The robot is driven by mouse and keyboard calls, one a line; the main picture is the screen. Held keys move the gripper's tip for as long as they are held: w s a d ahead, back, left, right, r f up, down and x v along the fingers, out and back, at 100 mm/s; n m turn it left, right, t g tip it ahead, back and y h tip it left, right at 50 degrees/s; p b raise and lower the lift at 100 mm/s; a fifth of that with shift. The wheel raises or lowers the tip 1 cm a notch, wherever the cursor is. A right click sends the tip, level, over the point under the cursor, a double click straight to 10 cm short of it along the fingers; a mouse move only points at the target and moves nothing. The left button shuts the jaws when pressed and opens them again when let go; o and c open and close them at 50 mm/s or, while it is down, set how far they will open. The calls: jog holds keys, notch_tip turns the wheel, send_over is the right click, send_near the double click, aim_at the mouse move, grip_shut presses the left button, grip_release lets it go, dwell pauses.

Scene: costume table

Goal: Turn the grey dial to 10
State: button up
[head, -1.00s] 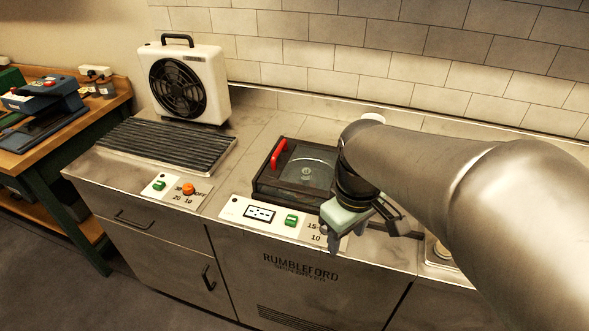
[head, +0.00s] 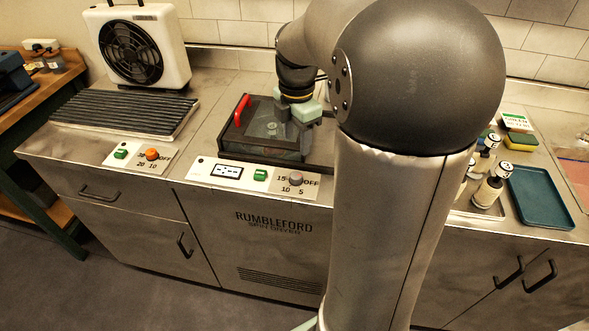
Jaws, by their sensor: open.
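The grey dial (head: 296,178) is a small round knob at the right end of the white control panel (head: 203,170) on the front of the spin dryer. The printed marks 15, OFF, 10 and 5 stand around it. I cannot tell which mark it points to. My gripper (head: 300,148) hangs over the right side of the dryer's lid, behind and above the dial, apart from it. It is open and holds nothing that I can see. The dial is in plain view.
The dryer's lid (head: 262,128) has a red handle (head: 242,108). A green switch (head: 260,174) sits left of the dial. An orange dial (head: 152,154) is on the neighbouring panel by the fan (head: 135,45). Bottles (head: 488,190) and a blue tray (head: 541,197) stand right of my arm.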

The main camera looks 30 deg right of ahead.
aim_at(296, 175)
notch_tip(296, 175, down, 12)
jog(key=shift+r, duration=0.25)
jog(key=c, duration=1)
